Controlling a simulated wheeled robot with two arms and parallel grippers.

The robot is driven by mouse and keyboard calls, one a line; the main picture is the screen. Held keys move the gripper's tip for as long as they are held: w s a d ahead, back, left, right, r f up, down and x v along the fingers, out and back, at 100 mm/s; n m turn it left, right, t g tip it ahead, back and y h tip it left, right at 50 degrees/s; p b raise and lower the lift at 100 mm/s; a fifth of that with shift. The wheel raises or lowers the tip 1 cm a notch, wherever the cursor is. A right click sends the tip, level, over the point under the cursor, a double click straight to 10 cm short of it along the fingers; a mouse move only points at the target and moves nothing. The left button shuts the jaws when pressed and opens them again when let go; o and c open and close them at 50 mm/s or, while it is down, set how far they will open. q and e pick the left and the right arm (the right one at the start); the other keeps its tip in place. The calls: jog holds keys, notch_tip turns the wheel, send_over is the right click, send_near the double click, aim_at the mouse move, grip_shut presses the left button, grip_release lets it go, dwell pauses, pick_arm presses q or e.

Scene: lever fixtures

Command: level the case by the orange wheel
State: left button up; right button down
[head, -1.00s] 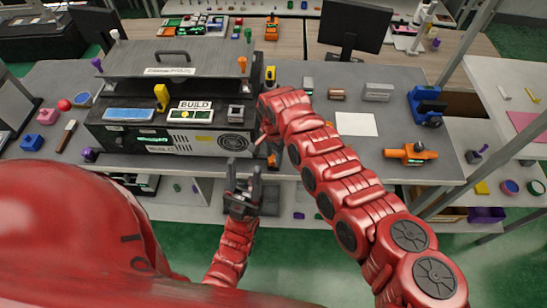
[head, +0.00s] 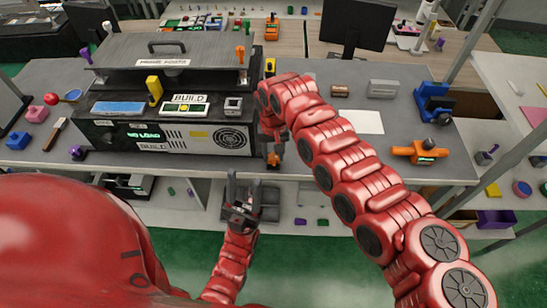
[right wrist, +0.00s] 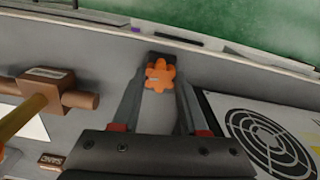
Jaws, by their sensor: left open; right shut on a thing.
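The case (head: 180,135) is a dark box on the grey table, with a vented fan at its right front and a small green display on its front face. The orange wheel (head: 273,158) is low by the case's right front corner. In the right wrist view the wheel (right wrist: 160,75) is lobed and sits between the fingertips, beside the fan face. My right gripper (head: 276,140) points down and is shut on the wheel. My left gripper (head: 242,192) is open and empty, pointing up in front of the table edge, apart from the case.
A purple wheel (head: 77,153) is by the case's left front corner. An orange tool (head: 418,152) and a blue device (head: 433,102) stand to the right. In the right wrist view a brown T-shaped piece (right wrist: 52,92) lies left of the fingers. A white sheet (head: 361,122) lies flat.

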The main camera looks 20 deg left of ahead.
aim_at(273, 157)
jog(key=shift+n+b, duration=0.5)
jog(key=shift+n, duration=0.2)
jog(key=shift+c, duration=2.2)
grip_release()
jog(key=shift+r, duration=0.1)
jog(key=shift+r, duration=0.2)
notch_tip(273, 157, up, 17)
jog(key=b, duration=0.3)
